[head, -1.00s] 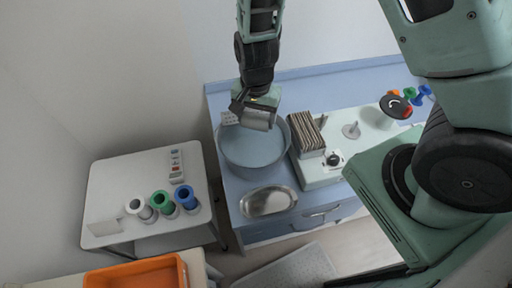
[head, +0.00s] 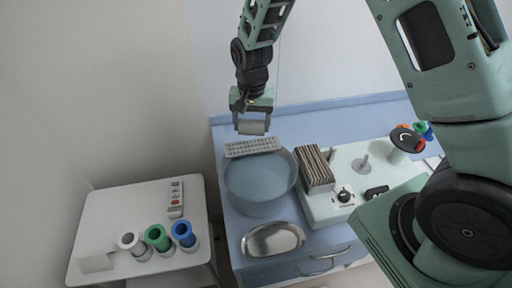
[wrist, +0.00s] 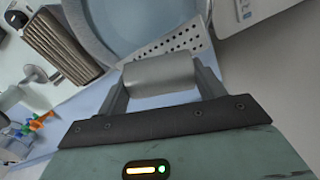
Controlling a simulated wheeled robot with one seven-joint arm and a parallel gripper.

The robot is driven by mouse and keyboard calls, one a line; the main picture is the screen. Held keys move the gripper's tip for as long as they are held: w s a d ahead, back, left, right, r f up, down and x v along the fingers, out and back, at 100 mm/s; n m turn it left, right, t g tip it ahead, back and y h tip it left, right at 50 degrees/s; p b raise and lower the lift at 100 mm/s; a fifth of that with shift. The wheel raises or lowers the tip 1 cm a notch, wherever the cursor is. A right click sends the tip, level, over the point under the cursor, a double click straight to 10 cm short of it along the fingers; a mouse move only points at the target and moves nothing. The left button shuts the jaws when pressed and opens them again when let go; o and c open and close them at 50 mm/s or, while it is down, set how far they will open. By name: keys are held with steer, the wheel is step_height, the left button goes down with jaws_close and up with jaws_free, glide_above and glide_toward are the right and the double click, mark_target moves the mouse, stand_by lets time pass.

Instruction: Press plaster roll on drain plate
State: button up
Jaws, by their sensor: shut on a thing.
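My gripper (head: 252,116) is shut on the plaster roll (head: 252,128), a short whitish-grey cylinder held level between its fingers. The roll also shows in the wrist view (wrist: 160,74). The drain plate (head: 253,147) is a pale plate with rows of holes at the back rim of the water basin (head: 258,204). In the wrist view the drain plate (wrist: 178,42) shows just beyond the roll, partly hidden by it. In the head view the roll is above the plate, with a small gap between them. The basin is round, grey-blue and holds water.
An oval metal dish (head: 273,239) lies in front of the basin. Right of it, a pale unit (head: 342,208) carries a stack of brown slats (head: 315,168). A white side table (head: 98,213) at left holds white, green and blue rolls. The wall is close behind the basin.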

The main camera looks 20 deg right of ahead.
steer(key=shift+w+d, duration=0.3)
steer(key=shift+w, duration=0.3)
steer(key=b, duration=0.4)
glide_above(253, 146)
steer(key=shift+f, duration=2.8)
steer(key=shift+f+b, duration=0.45)
steer(key=shift+f, duration=0.2)
steer(key=shift+r+p, duration=2.6)
steer(key=shift+r, duration=1)
steer(key=shift+f, duration=0.1)
